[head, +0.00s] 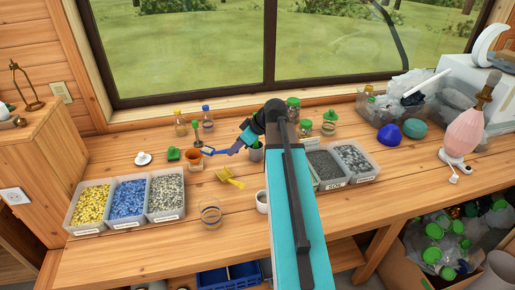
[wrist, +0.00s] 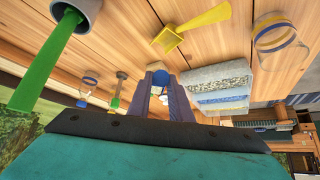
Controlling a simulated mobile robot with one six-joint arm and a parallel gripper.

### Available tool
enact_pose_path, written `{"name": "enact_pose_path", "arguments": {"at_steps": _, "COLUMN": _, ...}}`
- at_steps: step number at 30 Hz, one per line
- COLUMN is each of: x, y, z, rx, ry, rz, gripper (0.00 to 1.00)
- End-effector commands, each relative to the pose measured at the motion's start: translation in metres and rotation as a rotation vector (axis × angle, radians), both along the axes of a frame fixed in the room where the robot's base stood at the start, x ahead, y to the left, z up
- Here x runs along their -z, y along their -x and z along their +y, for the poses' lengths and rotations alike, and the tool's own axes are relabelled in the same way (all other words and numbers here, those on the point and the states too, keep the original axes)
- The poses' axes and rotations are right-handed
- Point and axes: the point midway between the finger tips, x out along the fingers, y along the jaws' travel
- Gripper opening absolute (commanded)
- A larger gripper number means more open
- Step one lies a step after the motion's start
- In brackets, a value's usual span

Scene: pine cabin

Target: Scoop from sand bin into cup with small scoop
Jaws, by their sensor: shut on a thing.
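My gripper (head: 236,148) is shut on a small blue scoop (head: 208,151), held above the table just right of an orange pot (head: 193,158). In the wrist view the blue scoop (wrist: 160,78) shows between the fingers, small and partly hidden; its contents cannot be made out. A clear glass cup (head: 210,214) stands near the table's front and also shows in the wrist view (wrist: 281,36). A small pale cup (head: 262,202) stands beside my arm. No label reading sand is legible; my arm partly hides one bin (head: 315,186) left of the soil bin (head: 326,166).
Bins of yellow (head: 90,205), blue (head: 127,200) and grey (head: 166,192) grains stand at the left. A yellow scoop (head: 230,178) lies mid-table. Bottles (head: 180,126) and jars (head: 305,127) stand near the window. Another grey bin (head: 355,160) is right of the soil. Bare wood surrounds the glass cup.

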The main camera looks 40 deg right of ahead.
Motion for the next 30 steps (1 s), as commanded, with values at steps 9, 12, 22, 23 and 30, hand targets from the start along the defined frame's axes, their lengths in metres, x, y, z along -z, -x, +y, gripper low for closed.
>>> {"name": "enact_pose_path", "arguments": {"at_steps": 9, "x": 0.004, "y": -0.032, "z": 0.086, "rx": 0.006, "ry": 0.000, "rz": -0.001, "gripper": 0.00}}
{"name": "enact_pose_path", "arguments": {"at_steps": 12, "x": 0.004, "y": -0.040, "z": 0.112, "rx": 0.010, "ry": 0.001, "rz": -0.001, "gripper": 0.00}}
{"name": "enact_pose_path", "arguments": {"at_steps": 22, "x": 0.004, "y": -0.060, "z": 0.189, "rx": 0.100, "ry": 0.000, "rz": -0.002, "gripper": 0.00}}
{"name": "enact_pose_path", "arguments": {"at_steps": 23, "x": 0.003, "y": -0.061, "z": 0.194, "rx": 0.119, "ry": 0.000, "rz": -0.003, "gripper": 0.00}}
{"name": "enact_pose_path", "arguments": {"at_steps": 30, "x": -0.004, "y": -0.073, "z": 0.220, "rx": 0.290, "ry": 0.001, "rz": -0.003, "gripper": 0.00}}
